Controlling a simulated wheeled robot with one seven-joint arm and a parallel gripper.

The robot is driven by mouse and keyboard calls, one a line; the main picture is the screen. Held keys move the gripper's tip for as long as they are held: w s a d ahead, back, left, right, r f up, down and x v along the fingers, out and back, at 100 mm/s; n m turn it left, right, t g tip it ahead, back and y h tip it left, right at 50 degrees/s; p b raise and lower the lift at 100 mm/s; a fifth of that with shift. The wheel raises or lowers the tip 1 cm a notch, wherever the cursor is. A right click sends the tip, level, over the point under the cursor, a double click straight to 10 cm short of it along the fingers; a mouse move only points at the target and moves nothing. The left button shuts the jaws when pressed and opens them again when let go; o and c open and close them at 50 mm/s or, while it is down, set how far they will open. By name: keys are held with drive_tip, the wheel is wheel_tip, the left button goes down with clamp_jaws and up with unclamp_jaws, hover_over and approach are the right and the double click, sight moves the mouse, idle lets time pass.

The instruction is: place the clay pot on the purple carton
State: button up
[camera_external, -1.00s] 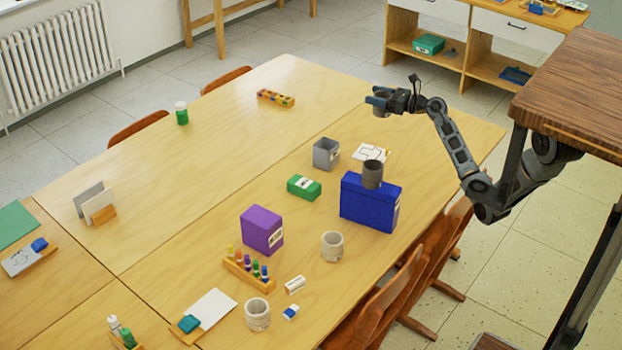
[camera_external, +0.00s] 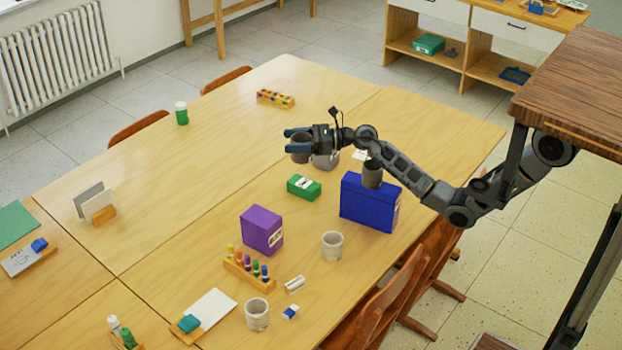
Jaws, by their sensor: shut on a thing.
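My gripper (camera_external: 294,141) is shut on a small dark grey pot (camera_external: 301,154), which I take to be the clay pot. It holds the pot upright in the air, in front of the grey square container as seen here. The purple carton (camera_external: 262,230) stands upright on the table, lower left of my gripper in the picture. Its top is bare. The pot is apart from the carton.
A blue box (camera_external: 368,208) bears another dark grey pot (camera_external: 372,174). A green box (camera_external: 304,187) and the partly hidden grey container (camera_external: 326,161) stand near. Two pale pots (camera_external: 332,246) (camera_external: 257,314) and a rack of coloured pieces (camera_external: 249,275) stand around the carton.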

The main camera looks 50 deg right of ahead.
sight(297, 158)
drive_tip(key=shift+y, duration=0.3)
drive_tip(key=a+f, duration=0.1)
drive_tip(key=f, duration=0.2)
drive_tip(key=a+f, duration=0.1)
drive_tip(key=shift+s+a+f, duration=0.2)
drive_tip(key=shift+a+f, duration=0.15)
drive_tip(key=shift+f, duration=0.05)
drive_tip(key=shift+w+a+f+b, duration=0.4)
drive_tip(key=shift+a+f+b, duration=0.25)
drive_tip(key=shift+a+f, duration=1.2)
drive_tip(key=shift+w+a+f+b, duration=0.45)
drive_tip(key=shift+a+f+b, duration=0.15)
drive_tip(key=shift+a+f, duration=1.3)
drive_tip(key=shift+w+a+f+b, duration=0.4)
drive_tip(key=shift+a+f+b, duration=0.25)
drive_tip(key=shift+a+f, duration=1.2)
drive_tip(key=shift+f, duration=0.1)
drive_tip(key=o, duration=1.2)
drive_tip(key=shift+c, duration=0.2)
